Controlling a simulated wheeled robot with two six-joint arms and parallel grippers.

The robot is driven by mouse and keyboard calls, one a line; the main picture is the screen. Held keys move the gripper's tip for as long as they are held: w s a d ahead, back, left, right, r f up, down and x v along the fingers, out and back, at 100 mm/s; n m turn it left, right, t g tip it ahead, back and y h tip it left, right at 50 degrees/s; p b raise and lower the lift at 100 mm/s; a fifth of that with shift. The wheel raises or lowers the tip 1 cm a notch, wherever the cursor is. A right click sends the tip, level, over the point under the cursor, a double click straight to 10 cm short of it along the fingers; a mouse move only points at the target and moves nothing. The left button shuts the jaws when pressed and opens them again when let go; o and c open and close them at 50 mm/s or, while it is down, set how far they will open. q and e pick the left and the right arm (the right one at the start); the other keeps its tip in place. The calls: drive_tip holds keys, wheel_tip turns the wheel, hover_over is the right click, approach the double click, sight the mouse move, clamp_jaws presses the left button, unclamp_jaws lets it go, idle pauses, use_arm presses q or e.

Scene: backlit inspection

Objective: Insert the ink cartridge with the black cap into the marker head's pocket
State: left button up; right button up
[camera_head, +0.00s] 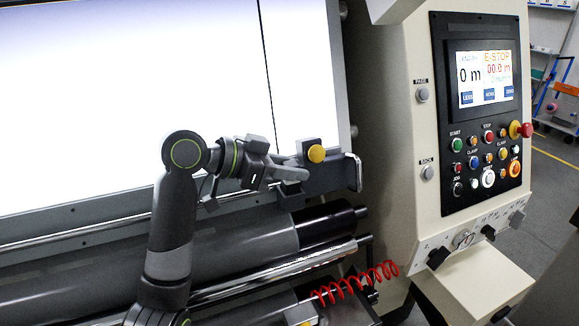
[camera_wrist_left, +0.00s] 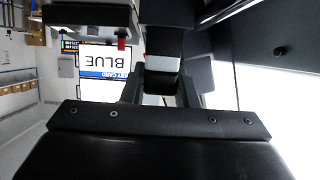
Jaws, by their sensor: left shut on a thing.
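My left gripper (camera_head: 290,173) reaches in from the left, in front of the machine, just left of the marker head (camera_head: 312,146), a dark block with a round yellow knob. In the left wrist view my fingers (camera_wrist_left: 160,92) are shut on a small dark piece, taken to be the ink cartridge (camera_wrist_left: 160,84). Most of it is hidden between the fingers, and I cannot make out its cap. The pocket opening is not visible, and I cannot tell whether the cartridge touches it. My right gripper is not in view.
A bright white backlit panel (camera_head: 120,90) stands behind my arm. Dark rollers (camera_head: 235,240) and a red coiled cable (camera_head: 357,282) lie below. A cream control cabinet (camera_head: 395,150) stands to the right. A sign reading BLUE (camera_wrist_left: 100,58) shows in the wrist view.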

use_arm(q)
drive_tip(key=shift+f+b, duration=0.6)
drive_tip(key=shift+f, duration=0.25)
drive_tip(key=o, duration=1)
drive_tip(key=shift+a+r+p, duration=0.2)
drive_tip(key=shift+p, duration=0.1)
drive_tip(key=shift+p+v, duration=4.4)
drive_tip(key=shift+v, duration=4.15)
drive_tip(key=shift+s+d+f, duration=0.1)
drive_tip(key=shift+s+f, duration=0.05)
drive_tip(key=shift+s, duration=0.05)
